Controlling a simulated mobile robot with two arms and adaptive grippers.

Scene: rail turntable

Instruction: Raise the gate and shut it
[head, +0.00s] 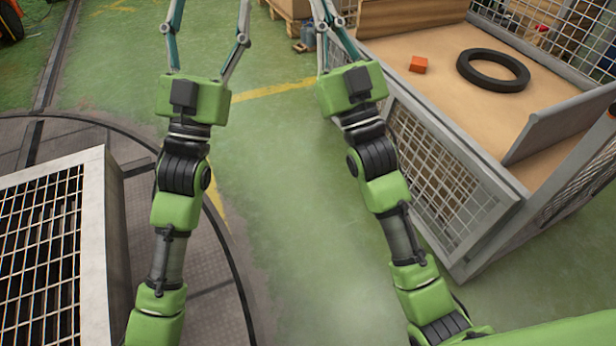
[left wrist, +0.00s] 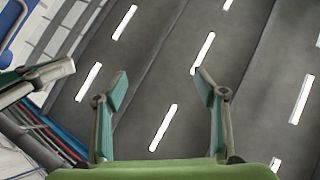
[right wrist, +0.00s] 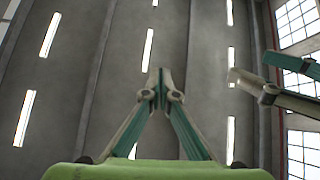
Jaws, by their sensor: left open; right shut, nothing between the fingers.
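The gate (head: 437,175) looks like the grey-framed mesh panel at the near left side of the cage bin (head: 482,110); it hangs down below the bin's floor edge. Its latch or hinges cannot be made out. My left gripper (head: 208,12) is raised over the green floor, left of the bin and apart from it; its open fingers show in the left wrist view (left wrist: 163,84). My right gripper (head: 320,10) is by the bin's far left corner in the picture, with its tips cut off; the right wrist view (right wrist: 158,82) shows it shut and empty.
An orange block (head: 418,65) and a black ring (head: 493,70) lie on the bin's tan floor. A grey-framed mesh crate (head: 92,200) stands at lower left on a dark round turntable plate (head: 150,190). Green floor between is clear. Both wrist views face the ceiling.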

